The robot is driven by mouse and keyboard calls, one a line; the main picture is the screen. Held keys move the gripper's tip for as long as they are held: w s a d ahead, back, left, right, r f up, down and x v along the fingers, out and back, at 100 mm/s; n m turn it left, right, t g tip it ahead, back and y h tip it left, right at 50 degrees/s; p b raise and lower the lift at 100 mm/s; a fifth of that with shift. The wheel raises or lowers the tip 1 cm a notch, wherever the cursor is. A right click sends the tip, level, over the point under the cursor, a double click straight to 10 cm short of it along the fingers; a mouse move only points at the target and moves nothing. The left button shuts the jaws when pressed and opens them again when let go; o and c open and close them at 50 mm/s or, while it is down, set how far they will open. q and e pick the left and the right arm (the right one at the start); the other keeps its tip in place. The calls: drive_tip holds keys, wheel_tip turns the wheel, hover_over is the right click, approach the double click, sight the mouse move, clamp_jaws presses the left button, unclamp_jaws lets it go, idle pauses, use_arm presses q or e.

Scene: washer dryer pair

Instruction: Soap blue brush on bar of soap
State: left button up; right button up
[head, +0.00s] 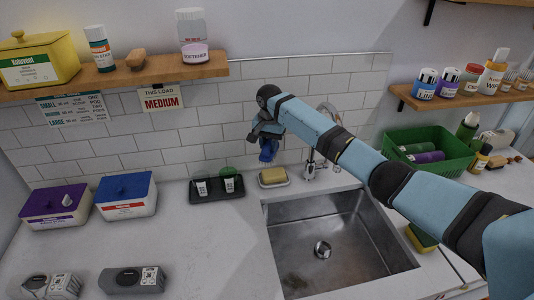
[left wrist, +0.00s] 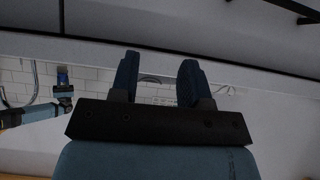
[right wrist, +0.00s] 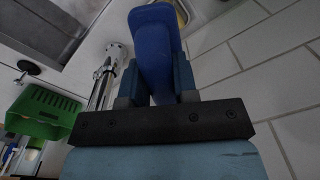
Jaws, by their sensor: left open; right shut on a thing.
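My right gripper (head: 266,132) is shut on the blue brush (head: 267,151), which points down above the counter behind the sink. The brush fills the upper middle of the right wrist view (right wrist: 155,40), held between the fingers (right wrist: 158,88). The yellow bar of soap (head: 272,175) lies in a white dish (head: 275,184) below the brush; the brush appears apart from it. A sliver of yellow and white shows behind the brush in the right wrist view. My left gripper (left wrist: 158,82) is open and empty, and is outside the head view.
The steel sink (head: 335,235) is in front of the soap, with the faucet (head: 312,168) to its right. A black tray (head: 216,190) with small items stands left of the soap. A green basket (head: 432,160) and yellow sponge (head: 421,238) are right. Shelves (head: 140,75) hang above.

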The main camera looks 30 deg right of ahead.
sight(273, 155)
drive_tip(key=shift+w+d+f+m+p, duration=0.85)
drive_tip(key=shift+w+d+m+p, duration=0.15)
drive_tip(key=shift+w+d+m, duration=0.1)
drive_tip(key=shift+d+f, duration=0.25)
drive_tip(key=shift+f, duration=0.3)
drive_tip(key=shift+f+b, duration=0.75)
drive_tip(key=shift+f, duration=0.15)
wheel_tip(273, 155, down, 3)
drive_tip(key=b, duration=0.3)
drive_tip(key=shift+r, duration=0.1)
drive_tip(key=shift+f+b, duration=0.6)
drive_tip(key=shift+f, duration=0.15)
use_arm(q)
drive_tip(key=shift+d+f, duration=0.3)
drive_tip(key=shift+f, duration=0.25)
drive_tip(key=shift+d+f, duration=0.3)
drive_tip(key=shift+f, duration=0.25)
drive_tip(key=shift+w+a, duration=0.1)
drive_tip(key=shift+a, duration=0.05)
